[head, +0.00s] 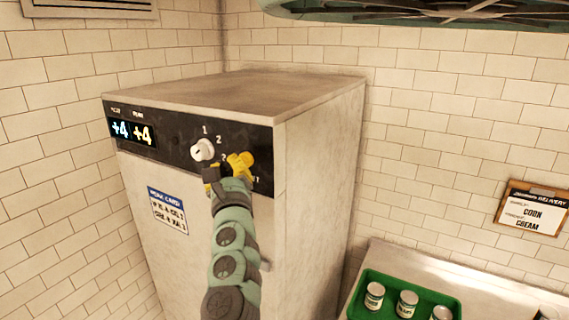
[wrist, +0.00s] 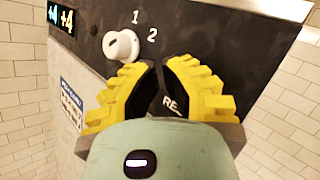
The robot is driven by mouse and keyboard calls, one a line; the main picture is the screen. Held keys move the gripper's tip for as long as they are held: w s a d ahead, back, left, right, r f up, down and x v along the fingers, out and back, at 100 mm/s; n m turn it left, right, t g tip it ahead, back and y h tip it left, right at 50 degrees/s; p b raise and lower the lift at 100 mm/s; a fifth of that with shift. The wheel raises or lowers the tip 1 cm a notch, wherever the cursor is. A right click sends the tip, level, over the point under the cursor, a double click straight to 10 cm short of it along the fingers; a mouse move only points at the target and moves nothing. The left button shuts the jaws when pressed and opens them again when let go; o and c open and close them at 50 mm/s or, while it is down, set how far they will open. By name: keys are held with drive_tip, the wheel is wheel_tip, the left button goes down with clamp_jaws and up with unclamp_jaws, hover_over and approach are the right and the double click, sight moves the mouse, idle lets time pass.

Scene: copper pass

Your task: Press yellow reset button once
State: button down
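The cabinet's dark control panel (head: 185,140) carries a white round knob (head: 203,150) with the numbers 1 and 2 beside it. The knob also shows in the wrist view (wrist: 121,46). My gripper (head: 228,168) is at the panel, right of and below the knob. Its yellow fingers (wrist: 160,66) lean toward each other in the wrist view, with dark surface and part of a label starting "RE" showing between them. I cannot tell whether the tips meet or touch the panel. I cannot make out the yellow reset button apart from the yellow fingers.
A display (head: 133,131) reading +4 and +4 is at the panel's left. A card (head: 168,210) hangs on the cabinet front. A green tray (head: 372,312) with several cans stands on the counter at right. A clipboard (head: 532,210) hangs on the tiled wall.

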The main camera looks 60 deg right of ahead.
drive_tip(key=shift+a, duration=0.25)
drive_tip(key=a, duration=0.2)
drive_tip(key=a+p, duration=0.1)
drive_tip(key=a, duration=0.1)
drive_tip(key=shift+s+a, duration=0.2)
drive_tip(key=shift+a, duration=0.15)
idle(0.8)
